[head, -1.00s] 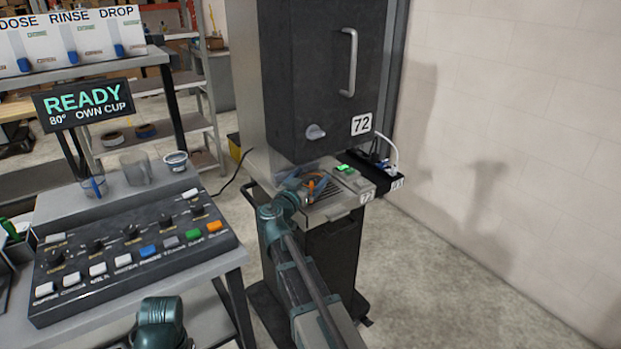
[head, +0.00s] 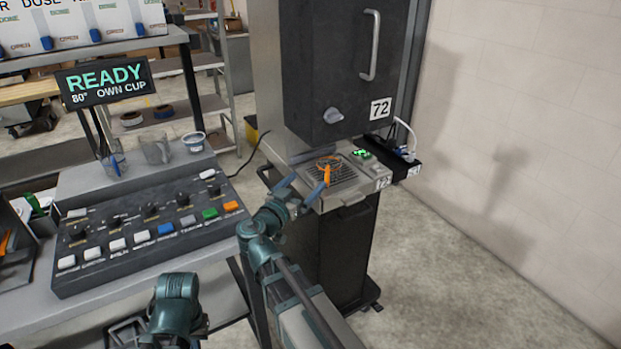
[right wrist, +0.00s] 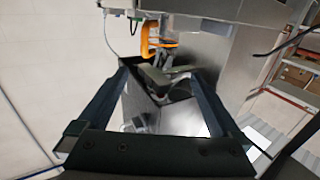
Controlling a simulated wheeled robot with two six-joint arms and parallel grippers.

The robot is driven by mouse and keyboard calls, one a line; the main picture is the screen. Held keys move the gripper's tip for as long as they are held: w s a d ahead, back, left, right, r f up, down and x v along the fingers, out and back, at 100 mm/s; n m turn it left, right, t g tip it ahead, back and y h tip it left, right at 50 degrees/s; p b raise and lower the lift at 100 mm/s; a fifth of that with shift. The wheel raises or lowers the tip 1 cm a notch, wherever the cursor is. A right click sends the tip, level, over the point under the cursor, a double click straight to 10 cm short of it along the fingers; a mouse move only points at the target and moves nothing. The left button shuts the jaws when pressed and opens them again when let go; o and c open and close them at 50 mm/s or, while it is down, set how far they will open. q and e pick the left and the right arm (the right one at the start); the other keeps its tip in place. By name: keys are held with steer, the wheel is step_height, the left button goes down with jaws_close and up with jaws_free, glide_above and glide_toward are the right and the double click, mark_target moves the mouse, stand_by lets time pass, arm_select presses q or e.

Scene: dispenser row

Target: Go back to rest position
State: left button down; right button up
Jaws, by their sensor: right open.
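My right gripper (head: 300,190) is open and empty in front of the dark dispenser marked 72 (head: 335,65). Its two fingers also stand apart in the right wrist view (right wrist: 165,105), with nothing held between them. An orange ring-shaped item with an orange tab (head: 325,172) rests on the dispenser's grille, beyond the fingertips and apart from them. It also shows in the right wrist view (right wrist: 148,40). A teal joint of my left arm shows at the bottom of the head view; dark parts beside it may be the left gripper, but its jaws cannot be made out.
A control panel (head: 135,250) with knobs and coloured buttons lies at left, under a READY sign (head: 105,80). Several cups stand behind it, including a white one (head: 193,141). A green light (head: 362,154) glows beside the grille. Open floor (head: 460,290) lies at right.

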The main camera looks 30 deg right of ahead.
steer(key=shift+s+a, duration=0.15)
steer(key=shift+a, duration=0.05)
steer(key=s+a+f+n+g+y+p, duration=0.5)
steer(key=s+a, duration=0.5)
steer(key=a, duration=0.2)
steer(key=s+a+f+n+g+y+p, duration=0.5)
steer(key=s+a+n+y, duration=0.3)
steer(key=a, duration=0.4)
steer(key=shift+s+a+f+n+g+y, duration=0.3)
steer(key=shift+s+f+n, duration=0.45)
steer(key=shift+s+n, duration=0.15)
